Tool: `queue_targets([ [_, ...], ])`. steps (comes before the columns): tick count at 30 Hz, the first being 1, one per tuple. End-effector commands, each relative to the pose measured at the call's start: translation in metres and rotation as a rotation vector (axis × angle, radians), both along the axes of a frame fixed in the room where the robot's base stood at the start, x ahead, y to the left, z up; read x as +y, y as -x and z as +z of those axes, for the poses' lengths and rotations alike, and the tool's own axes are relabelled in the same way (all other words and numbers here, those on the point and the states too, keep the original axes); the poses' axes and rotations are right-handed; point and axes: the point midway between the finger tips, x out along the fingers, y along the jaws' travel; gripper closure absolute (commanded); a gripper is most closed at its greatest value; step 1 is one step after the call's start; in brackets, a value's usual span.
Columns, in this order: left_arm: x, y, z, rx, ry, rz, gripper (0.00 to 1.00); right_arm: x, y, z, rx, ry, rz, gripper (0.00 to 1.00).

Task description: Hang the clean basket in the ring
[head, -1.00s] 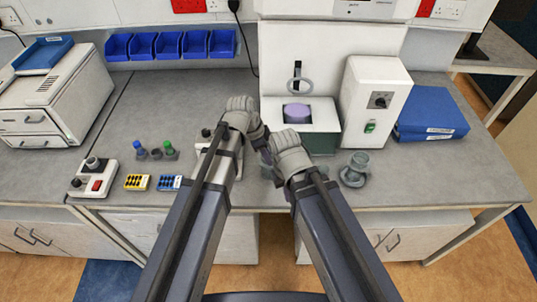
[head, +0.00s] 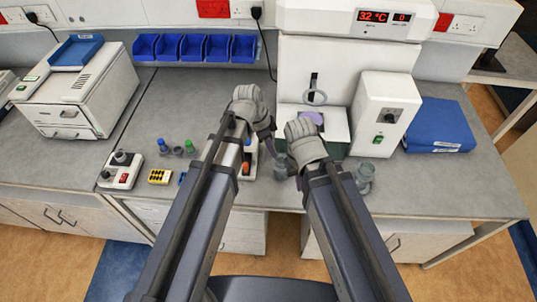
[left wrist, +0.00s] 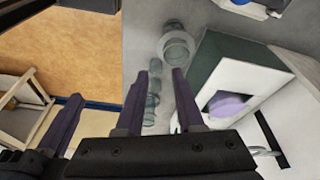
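The metal ring (head: 316,97) hangs on the front of a white apparatus, above a lilac round opening (head: 314,117). It shows partly at the right edge of the left wrist view (left wrist: 264,151). A grey see-through vessel (head: 281,167), perhaps a basket, stands on the bench below my grippers. A similar one (head: 366,174) is farther right; I cannot tell which is clean. My left gripper (head: 271,148) points down, its purple fingers (left wrist: 156,85) apart, with glassy shapes beyond them. My right gripper (head: 294,170) is beside it; its fingers are mostly hidden.
A small switch box (head: 121,170), a yellow rack (head: 159,177) and coloured-topped bottles (head: 176,147) are at left. Blue bins (head: 190,47) line the back. Bare bench lies behind the bottles.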

Motion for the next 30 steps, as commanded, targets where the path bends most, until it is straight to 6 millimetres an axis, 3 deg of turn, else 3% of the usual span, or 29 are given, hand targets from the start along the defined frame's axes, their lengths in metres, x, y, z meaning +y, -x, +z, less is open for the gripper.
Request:
queue_targets([
  [6, 0.004, 0.063, -0.007, 0.126, -0.147, 0.367, 0.63, 0.000, 0.000, 0.000, 0.000, 0.000, 0.000, 1.00],
  [13, 0.017, 0.111, -0.009, 0.163, -0.294, 0.775, 0.63, 0.000, 0.000, 0.000, 0.000, 0.000, 0.000, 1.00],
  [19, 0.023, 0.125, -0.008, 0.154, -0.343, 0.939, 0.63, 0.000, 0.000, 0.000, 0.000, 0.000, 0.000, 1.00],
  [30, 0.024, 0.125, -0.010, 0.153, -0.346, 0.956, 0.63, 0.000, 0.000, -0.003, 0.000, 0.000, 0.000, 1.00],
])
